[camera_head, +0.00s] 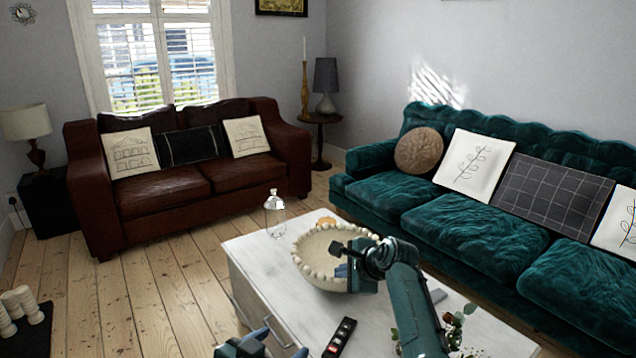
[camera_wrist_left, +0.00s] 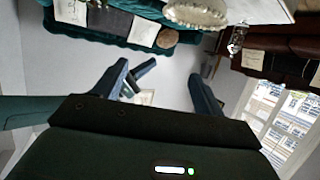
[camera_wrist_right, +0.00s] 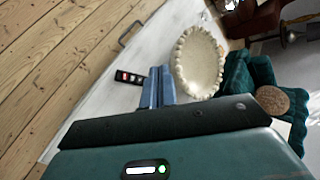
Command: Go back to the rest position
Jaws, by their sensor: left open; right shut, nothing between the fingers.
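My left gripper (camera_head: 280,337) is at the bottom edge of the head view, low in front of the white table (camera_head: 262,270). In the left wrist view its two blue fingers (camera_wrist_left: 160,78) are spread apart with nothing between them. My right arm reaches in from the lower right over the table. My right gripper (camera_head: 341,270) is in front of the cream beaded bowl (camera_head: 309,267), and the wrist partly hides the bowl. In the right wrist view its fingers (camera_wrist_right: 158,82) are together and empty, with the bowl (camera_wrist_right: 196,62) beside them.
On the table are a clear bottle (camera_head: 275,214), a black remote (camera_head: 339,338) and a leafy plant (camera_head: 453,331). A green sofa (camera_head: 460,222) stands behind at right, a brown sofa (camera_head: 170,186) at back left. Floorboards (camera_head: 120,300) left of the table are mostly clear.

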